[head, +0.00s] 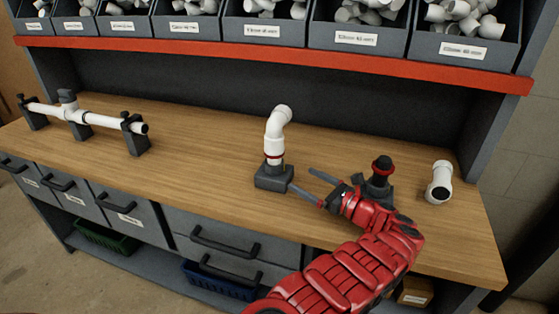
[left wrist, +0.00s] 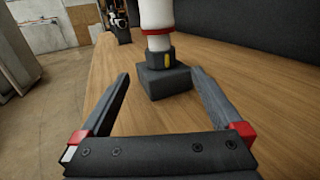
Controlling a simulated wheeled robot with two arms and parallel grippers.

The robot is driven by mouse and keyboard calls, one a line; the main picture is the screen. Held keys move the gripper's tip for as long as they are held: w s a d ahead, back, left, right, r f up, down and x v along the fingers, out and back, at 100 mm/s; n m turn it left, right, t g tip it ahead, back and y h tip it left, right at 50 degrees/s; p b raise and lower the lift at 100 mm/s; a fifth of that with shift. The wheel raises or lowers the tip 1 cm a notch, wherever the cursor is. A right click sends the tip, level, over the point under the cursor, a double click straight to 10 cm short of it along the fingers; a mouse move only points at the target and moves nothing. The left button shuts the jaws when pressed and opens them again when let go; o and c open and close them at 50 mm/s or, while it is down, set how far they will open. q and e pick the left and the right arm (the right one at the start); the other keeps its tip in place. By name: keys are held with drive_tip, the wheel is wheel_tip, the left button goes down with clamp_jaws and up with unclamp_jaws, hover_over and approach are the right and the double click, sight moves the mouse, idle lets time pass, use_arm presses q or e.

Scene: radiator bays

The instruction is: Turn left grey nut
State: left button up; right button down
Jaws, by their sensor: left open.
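A white elbow pipe (head: 278,125) with a red ring stands upright on a dark block (head: 273,178) in mid-table. In the left wrist view, a dark grey nut (left wrist: 158,54) with a yellow mark sits between the red-ringed white pipe (left wrist: 156,18) and the block (left wrist: 165,82). My left gripper (head: 300,178) is open and empty, to the right of this block, its fingers pointing at it. In the left wrist view the open fingers (left wrist: 160,74) frame the block, apart from the nut. My right gripper is not in view.
A dark fitting with a red ring (head: 381,170) stands behind my left wrist. A loose white fitting (head: 439,182) lies to its right. A clamped white pipe (head: 100,118) is at the left. Labelled bins (head: 262,30) line a red-edged shelf above. The table between is clear.

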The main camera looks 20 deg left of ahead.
sight(282, 168)
use_arm(q)
drive_tip(key=x, duration=1)
drive_tip(key=shift+w+a, duration=0.25)
drive_tip(key=shift+a, duration=0.15)
drive_tip(key=shift+c, duration=0.2)
